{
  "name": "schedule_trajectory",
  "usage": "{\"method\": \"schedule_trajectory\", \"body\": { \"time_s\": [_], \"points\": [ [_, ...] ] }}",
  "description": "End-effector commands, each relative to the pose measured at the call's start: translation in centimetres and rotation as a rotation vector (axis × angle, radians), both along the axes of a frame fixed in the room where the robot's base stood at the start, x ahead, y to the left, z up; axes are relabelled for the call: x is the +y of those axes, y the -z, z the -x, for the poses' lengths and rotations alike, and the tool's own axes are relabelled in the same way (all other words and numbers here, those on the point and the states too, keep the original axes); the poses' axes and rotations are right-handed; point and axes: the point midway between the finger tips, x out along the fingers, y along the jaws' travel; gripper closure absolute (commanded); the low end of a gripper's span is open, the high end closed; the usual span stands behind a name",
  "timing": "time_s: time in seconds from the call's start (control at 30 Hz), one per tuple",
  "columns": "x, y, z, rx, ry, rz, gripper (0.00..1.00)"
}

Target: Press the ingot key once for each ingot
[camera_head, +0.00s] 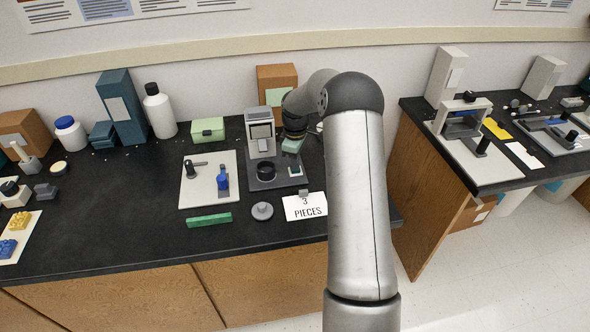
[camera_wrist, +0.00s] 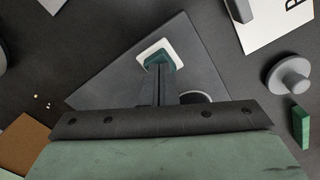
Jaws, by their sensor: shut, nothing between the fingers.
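The ingot key appears to be the small teal button on a white square plate (camera_wrist: 158,46), set on the dark grey base (camera_wrist: 115,82) of a machine. In the head view the machine (camera_head: 261,136) stands on the black bench, with the key (camera_head: 296,170) at its right front. My gripper (camera_wrist: 163,72) is shut and empty, its fingertips over the key. I cannot tell whether they touch it. The fingers hide part of the key. A white card reading "3 PIECES" (camera_head: 305,207) lies in front of the machine. No ingots can be made out.
A black round cup (camera_head: 266,170) sits on the machine's base, close left of the key. A grey knobbed disc (camera_head: 262,211) and a green bar (camera_head: 209,220) lie in front. A pale plate (camera_head: 209,195) with a blue fitting is at left.

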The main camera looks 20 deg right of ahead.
Motion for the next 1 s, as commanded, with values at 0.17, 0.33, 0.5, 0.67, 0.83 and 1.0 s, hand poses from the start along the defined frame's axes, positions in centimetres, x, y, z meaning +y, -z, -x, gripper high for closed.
{"method": "schedule_trajectory", "body": {
  "time_s": [0.17,0.33,0.5,0.67,0.83,1.0],
  "points": [
    [0.0,0.1,0.0,0.001,0.0,-0.001,1.0],
    [0.0,0.3,0.0,0.001,0.0,0.0,1.0],
    [0.0,0.0,0.0,0.001,0.0,0.0,1.0],
    [0.0,-1.1,0.0,0.001,0.0,0.0,1.0],
    [0.0,-2.5,0.0,0.001,0.0,0.0,1.0],
    [0.0,-3.9,0.0,-0.001,-0.001,0.001,1.0]
  ]
}}
